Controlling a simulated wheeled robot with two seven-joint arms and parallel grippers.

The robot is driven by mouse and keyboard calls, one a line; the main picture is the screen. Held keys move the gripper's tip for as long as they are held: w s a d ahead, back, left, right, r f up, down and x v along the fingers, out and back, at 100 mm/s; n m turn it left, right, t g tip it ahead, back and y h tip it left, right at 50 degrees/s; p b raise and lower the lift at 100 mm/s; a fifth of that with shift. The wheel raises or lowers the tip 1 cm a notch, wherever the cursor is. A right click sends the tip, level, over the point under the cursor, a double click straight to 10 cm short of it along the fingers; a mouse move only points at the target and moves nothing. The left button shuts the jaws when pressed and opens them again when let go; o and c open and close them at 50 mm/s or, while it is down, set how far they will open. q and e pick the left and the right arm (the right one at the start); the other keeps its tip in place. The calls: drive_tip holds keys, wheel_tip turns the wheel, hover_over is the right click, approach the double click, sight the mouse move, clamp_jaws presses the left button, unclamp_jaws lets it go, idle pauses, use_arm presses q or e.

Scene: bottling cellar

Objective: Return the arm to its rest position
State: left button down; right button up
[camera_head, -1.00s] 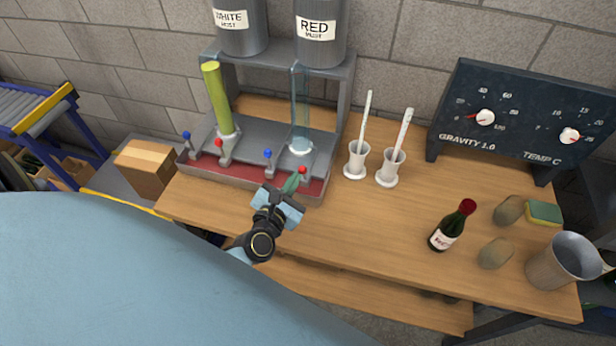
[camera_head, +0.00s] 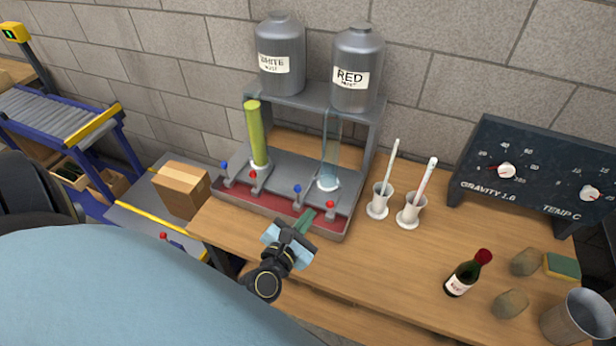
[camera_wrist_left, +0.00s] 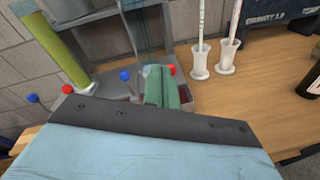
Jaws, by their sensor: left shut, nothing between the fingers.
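My left gripper (camera_head: 304,221) is in front of the tank stand (camera_head: 293,222), near the red and blue taps below the clear cylinder. Its green fingers are closed together and hold nothing; they also show in the left wrist view (camera_wrist_left: 161,88). In the head view the fingertips overlap the front tray edge of the stand; whether they touch it I cannot tell. My pale blue arm covers the lower left of the head view. My right gripper does not show.
The stand carries the WHITE tank (camera_head: 281,58) and RED tank (camera_head: 356,70), a yellow-green cylinder (camera_head: 256,135) and a clear cylinder (camera_head: 330,150). Two white cups (camera_head: 378,206) with sticks, a bottle (camera_head: 465,275), a metal jug (camera_head: 577,318) and a gauge panel (camera_head: 540,175) occupy the table's right.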

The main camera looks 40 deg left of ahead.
use_arm(q)
drive_tip(key=shift+s+r, duration=0.45)
drive_tip(key=shift+s, duration=0.05)
drive_tip(key=shift+d, duration=0.1)
